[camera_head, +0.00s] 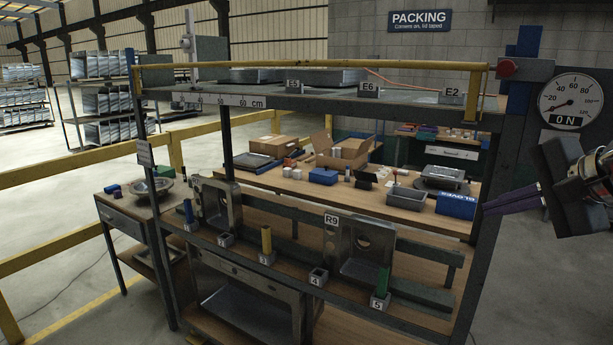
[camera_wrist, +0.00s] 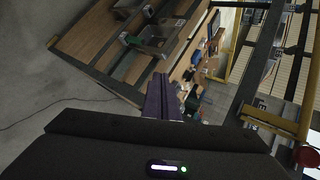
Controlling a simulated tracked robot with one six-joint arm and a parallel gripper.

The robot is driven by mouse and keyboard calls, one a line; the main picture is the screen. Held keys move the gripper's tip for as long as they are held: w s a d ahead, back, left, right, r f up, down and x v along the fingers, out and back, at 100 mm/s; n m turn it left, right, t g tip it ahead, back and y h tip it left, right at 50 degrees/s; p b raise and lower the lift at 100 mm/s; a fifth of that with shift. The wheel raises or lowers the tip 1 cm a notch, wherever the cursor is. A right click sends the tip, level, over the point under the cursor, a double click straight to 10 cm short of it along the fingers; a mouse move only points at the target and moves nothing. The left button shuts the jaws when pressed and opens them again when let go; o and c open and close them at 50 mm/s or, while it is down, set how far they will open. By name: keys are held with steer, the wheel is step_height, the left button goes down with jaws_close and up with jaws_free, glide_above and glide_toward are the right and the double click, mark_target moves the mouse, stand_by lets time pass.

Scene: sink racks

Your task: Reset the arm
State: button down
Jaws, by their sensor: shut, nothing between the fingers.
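My gripper (camera_head: 512,201) is at the right edge of the head view, in front of the rack's right post. Its purple fingers point left and lie together, with nothing between them. In the wrist view the shut fingers (camera_wrist: 161,98) point up the picture. The rack and bench lie beyond them, seen at a strong tilt. Most of my arm is outside the head view.
The steel rack (camera_head: 230,100) has a yellow rail (camera_head: 310,66) along its top. Its lower ledge carries numbered holders with blue, yellow and green (camera_head: 382,282) pegs. A gauge (camera_head: 570,101) and a red button (camera_head: 508,67) are close above my gripper. Open floor lies left.

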steer(key=s+a+f+n+g+h, duration=0.1)
steer(key=s+a+f+n+g, duration=0.1)
steer(key=s+a+f+n, duration=0.5)
steer(key=s+a+f+n+g+h, duration=0.1)
steer(key=s+a+f+n+g, duration=0.1)
steer(key=s+a+f+n, duration=0.6)
steer(key=a+f, duration=0.4)
steer(key=f, duration=0.5)
steer(key=shift+a+f+n+h, duration=0.2)
steer(key=shift+a+n+h, duration=0.1)
steer(key=shift+n, duration=0.1)
steer(key=shift+s, duration=0.1)
